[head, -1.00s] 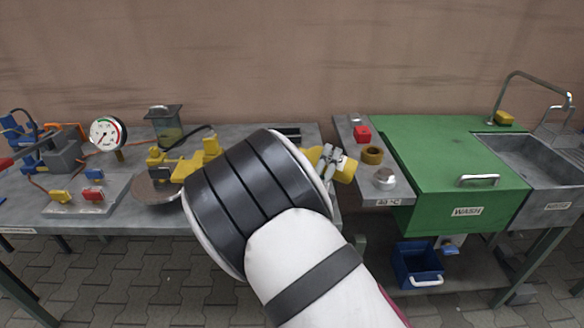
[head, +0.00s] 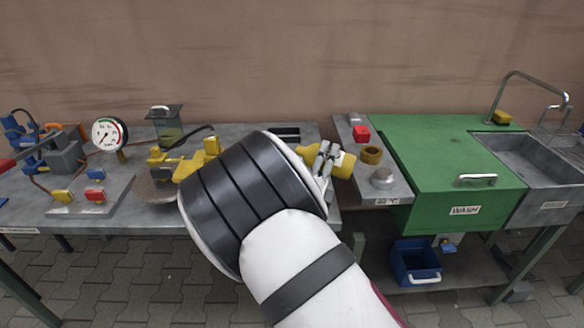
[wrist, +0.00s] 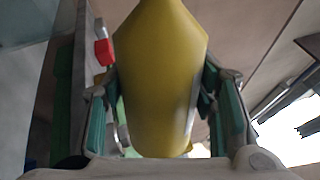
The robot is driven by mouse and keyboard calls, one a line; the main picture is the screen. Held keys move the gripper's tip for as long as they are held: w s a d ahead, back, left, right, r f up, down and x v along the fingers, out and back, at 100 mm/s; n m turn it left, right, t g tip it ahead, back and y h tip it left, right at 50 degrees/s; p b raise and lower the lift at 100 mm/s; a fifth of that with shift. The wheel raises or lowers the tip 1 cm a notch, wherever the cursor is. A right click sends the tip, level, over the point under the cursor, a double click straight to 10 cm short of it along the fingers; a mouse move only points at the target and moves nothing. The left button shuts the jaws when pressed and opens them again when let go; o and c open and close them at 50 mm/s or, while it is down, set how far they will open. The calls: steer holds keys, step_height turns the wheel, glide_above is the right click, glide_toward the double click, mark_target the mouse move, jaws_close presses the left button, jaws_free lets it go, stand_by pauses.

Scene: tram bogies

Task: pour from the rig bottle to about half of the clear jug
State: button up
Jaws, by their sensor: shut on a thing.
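The rig bottle is a yellow bottle (head: 343,164) with a narrowing neck. My gripper (head: 325,160) is shut on it, just right of my wrist in the head view. The bottle lies tilted well over, close to level, with its narrow end to the left. In the wrist view the bottle (wrist: 160,85) fills the middle between both green-padded fingers, its neck toward the top edge. No liquid stream shows. I cannot make out the clear jug for sure; my arm hides part of the bench.
A pressure gauge (head: 109,133) and yellow fittings (head: 185,165) are left of my arm. A green wash unit (head: 440,150) and a sink (head: 530,160) stand right.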

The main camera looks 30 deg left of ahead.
steer(key=shift+a+n+y+p, duration=0.1)
steer(key=shift+n+y+p, duration=0.4)
steer(key=shift+n+p, duration=0.75)
stand_by(2.6)
